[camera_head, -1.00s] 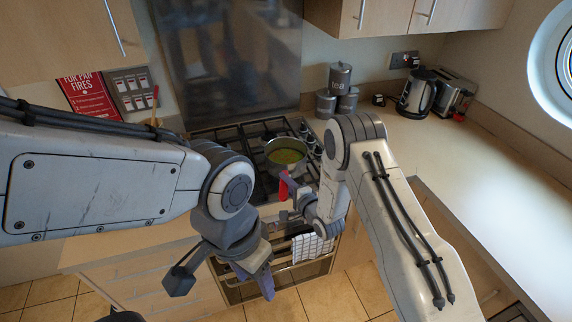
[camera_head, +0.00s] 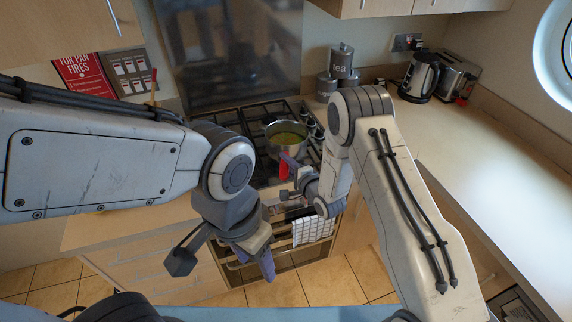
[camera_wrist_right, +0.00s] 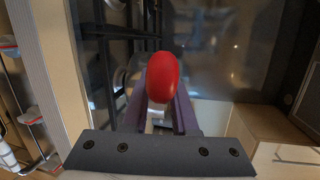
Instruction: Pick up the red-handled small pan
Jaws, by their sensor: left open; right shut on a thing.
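The small pan (camera_head: 286,137) is a metal pan with greenish-yellow contents, at the hob's front right in the head view. I cannot tell whether it touches the hob. Its red handle (camera_head: 283,170) points toward me. My right gripper (camera_head: 289,173) is shut on the handle; in the right wrist view the red handle end (camera_wrist_right: 162,78) stands between the purple fingers and hides most of the pan. My left gripper (camera_head: 262,258) is open and empty, hanging low in front of the oven, away from the pan.
The black gas hob (camera_head: 258,122) lies under and around the pan. A checked towel (camera_head: 310,229) hangs on the oven front. Canisters (camera_head: 341,62), a kettle (camera_head: 419,77) and a toaster (camera_head: 456,78) stand at the back right. The right counter (camera_head: 480,150) is mostly clear.

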